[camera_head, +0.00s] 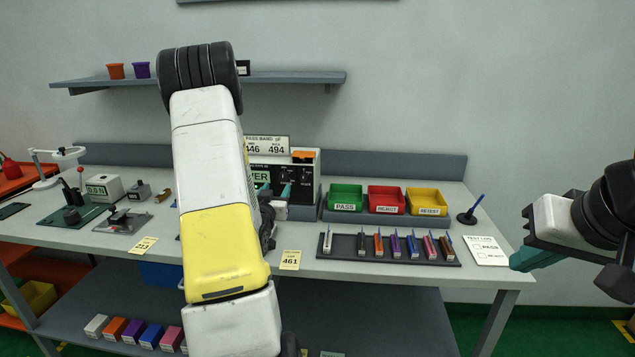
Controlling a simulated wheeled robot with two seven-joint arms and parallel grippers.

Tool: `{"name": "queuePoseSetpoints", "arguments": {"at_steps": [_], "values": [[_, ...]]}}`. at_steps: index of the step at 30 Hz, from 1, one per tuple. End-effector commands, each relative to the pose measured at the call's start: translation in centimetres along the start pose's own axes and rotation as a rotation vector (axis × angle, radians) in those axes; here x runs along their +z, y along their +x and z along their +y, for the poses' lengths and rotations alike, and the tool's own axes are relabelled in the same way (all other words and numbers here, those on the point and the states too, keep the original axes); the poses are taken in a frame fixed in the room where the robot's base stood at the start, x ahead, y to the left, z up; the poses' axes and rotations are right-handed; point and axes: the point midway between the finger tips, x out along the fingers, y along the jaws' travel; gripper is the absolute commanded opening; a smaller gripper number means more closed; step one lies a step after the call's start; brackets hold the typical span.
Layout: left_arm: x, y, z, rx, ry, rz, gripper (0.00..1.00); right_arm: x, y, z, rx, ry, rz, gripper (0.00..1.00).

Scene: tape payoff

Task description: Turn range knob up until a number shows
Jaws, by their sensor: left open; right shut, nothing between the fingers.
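The meter (305,185) stands at the back of the bench, with a black front panel. Its green display (258,175) is partly covered by my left arm; the letters "VER" show. My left gripper (275,190) is open in front of the panel, its teal fingertips apart, just below the display. I cannot make out the range knob; the gripper and arm hide part of the panel, and I cannot tell whether a finger touches it. My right gripper (522,261) is shut and empty off the bench's right end, far from the meter.
Green (345,207), red (386,209) and yellow (428,211) bins stand right of the meter. A dark tray (345,252) of several small parts lies in front of them. A pen stand (467,218) is near the right end. A fixture (124,222) sits left of my arm.

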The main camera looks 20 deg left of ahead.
Motion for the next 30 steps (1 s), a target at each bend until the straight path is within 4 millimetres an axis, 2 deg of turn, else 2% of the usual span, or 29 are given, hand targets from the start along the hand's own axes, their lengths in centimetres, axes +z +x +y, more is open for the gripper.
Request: {"name": "queuePoseSetpoints", "arguments": {"at_steps": [4, 15, 19, 27, 30], "values": [[0.0, 1.2, -0.1, 0.0, 0.0, 0.013, 0.49, 0.0, 0.0, 0.0, 0.0, 0.0, 0.0, 0.0], [0.0, 6.7, -0.1, 0.001, -0.001, 0.01, 0.49, 0.0, 0.0, 0.0, 0.0, 0.0, 0.0, 0.0], [-0.1, 7.6, -0.1, 0.0, -0.001, 0.01, 0.49, 0.0, 0.0, 0.0, 0.0, 0.0, 0.0, 0.0], [-0.1, 7.7, -0.1, 0.0, -0.001, 0.009, 0.49, 0.0, 0.0, 0.0, 0.0, 0.0, 0.0, 0.0], [-0.1, 7.7, -0.1, 0.0, -0.001, 0.009, 0.31, 0.0, 0.0, 0.0, 0.0, 0.0, 0.0, 0.0]]}}
